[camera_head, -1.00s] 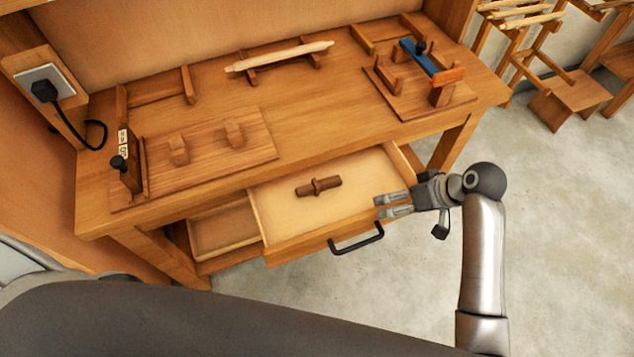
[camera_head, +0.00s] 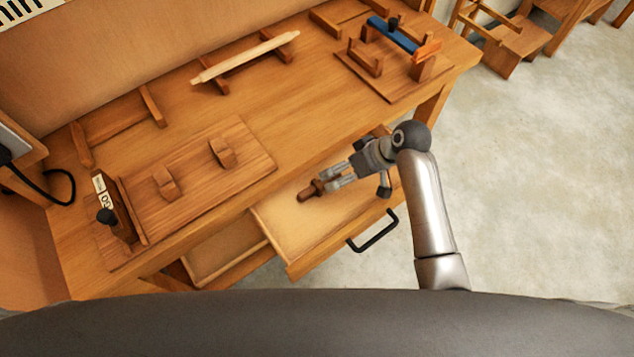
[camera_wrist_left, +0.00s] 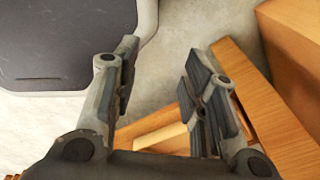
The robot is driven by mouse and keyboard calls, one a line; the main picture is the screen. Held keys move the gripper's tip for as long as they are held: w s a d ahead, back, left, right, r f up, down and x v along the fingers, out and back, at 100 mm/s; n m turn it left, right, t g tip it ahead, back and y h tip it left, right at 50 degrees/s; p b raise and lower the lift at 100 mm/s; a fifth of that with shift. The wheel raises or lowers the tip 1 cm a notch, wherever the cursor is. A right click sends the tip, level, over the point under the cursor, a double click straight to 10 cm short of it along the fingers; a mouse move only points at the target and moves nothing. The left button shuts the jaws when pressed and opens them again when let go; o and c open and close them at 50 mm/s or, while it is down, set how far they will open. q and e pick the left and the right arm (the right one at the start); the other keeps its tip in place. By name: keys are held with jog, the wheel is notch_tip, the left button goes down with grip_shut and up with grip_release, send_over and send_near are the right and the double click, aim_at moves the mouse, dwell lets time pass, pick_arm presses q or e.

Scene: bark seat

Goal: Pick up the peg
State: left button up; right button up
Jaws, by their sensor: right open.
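The peg (camera_head: 308,193) is a short dark brown wooden piece with a collar around it. It lies in the open drawer (camera_head: 283,229) in the head view, and its right end is partly hidden by my right gripper. My right gripper (camera_head: 330,182) is open, with its fingertips at the right part of the peg. I cannot tell whether they touch it. My left gripper (camera_wrist_left: 160,60) is open and empty in the left wrist view, away from the peg, and is out of the head view.
The workbench (camera_head: 240,105) above the drawer carries a board with two blocks (camera_head: 200,165), a pale rod on supports (camera_head: 245,57) and a blue-topped fixture (camera_head: 392,37). The drawer has a black handle (camera_head: 375,232). Bare floor (camera_head: 530,200) lies to the right.

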aim_at(328, 181)
jog(key=shift+x, duration=0.9)
jog(key=shift+w+a+f, duration=0.1)
jog(key=shift+a+f, duration=0.1)
jog(key=x, duration=0.3)
jog(key=shift+a+f, duration=0.25)
jog(key=shift+a, duration=0.1)
jog(key=shift+w+a+f, duration=0.15)
jog(key=shift+a+f, duration=0.1)
jog(key=shift+f, duration=0.25)
pick_arm(q)
jog(key=shift+s+d, duration=0.15)
jog(key=shift+d, duration=0.25)
pick_arm(e)
jog(key=c, duration=1.2)
pick_arm(q)
jog(key=shift+d, duration=0.15)
jog(key=shift+f, duration=0.1)
pick_arm(e)
jog(key=shift+r, duration=0.15)
